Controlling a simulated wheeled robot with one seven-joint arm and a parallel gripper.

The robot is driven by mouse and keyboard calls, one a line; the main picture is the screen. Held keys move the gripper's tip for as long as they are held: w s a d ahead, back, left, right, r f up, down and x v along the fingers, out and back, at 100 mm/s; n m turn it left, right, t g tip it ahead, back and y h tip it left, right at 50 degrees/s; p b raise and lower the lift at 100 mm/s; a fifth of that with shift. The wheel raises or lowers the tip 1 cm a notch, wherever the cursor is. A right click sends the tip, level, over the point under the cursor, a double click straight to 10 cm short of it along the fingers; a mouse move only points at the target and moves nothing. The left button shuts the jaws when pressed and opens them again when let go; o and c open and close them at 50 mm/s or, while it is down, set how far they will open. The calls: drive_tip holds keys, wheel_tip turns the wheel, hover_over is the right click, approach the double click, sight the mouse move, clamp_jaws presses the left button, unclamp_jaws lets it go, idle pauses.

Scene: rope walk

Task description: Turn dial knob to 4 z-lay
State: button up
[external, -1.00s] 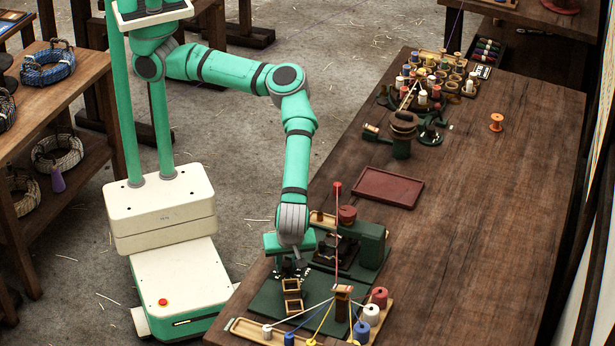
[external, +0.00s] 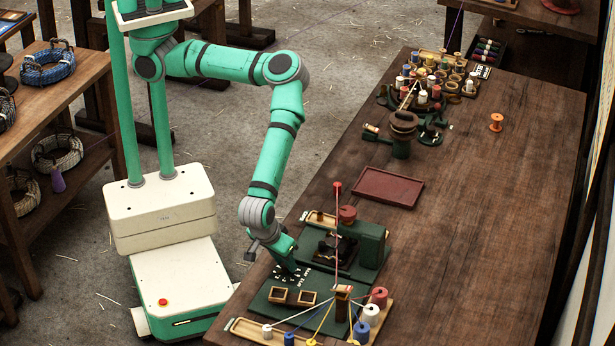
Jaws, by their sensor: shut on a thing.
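The green machine base (external: 262,301) lies on the near part of the bench. White dial markings (external: 302,272) show on it around the tip of my gripper (external: 290,271). My gripper comes down at a tilt from the upper left and is shut on the dial knob, which it hides. I cannot read the markings or the knob's pointer at this size. Two small square wooden-rimmed trays (external: 292,297) lie just in front of the dial. A green housing with a red knob (external: 347,214) stands behind it.
Coloured cords run from a wooden post (external: 342,300) to several spools at the front. A red tray (external: 388,187) lies farther back; the bench's right side is mostly clear.

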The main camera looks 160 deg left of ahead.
drive_tip(key=shift+d+m+t, duration=0.1)
drive_tip(key=shift+m+t, duration=0.2)
drive_tip(key=shift+m, duration=0.4)
drive_tip(key=o, duration=1)
drive_tip(key=shift+o, duration=0.2)
drive_tip(key=v, duration=1)
drive_tip(key=shift+d+r, duration=0.3)
drive_tip(key=shift+d, duration=0.05)
drive_tip(key=shift+d+f, duration=0.1)
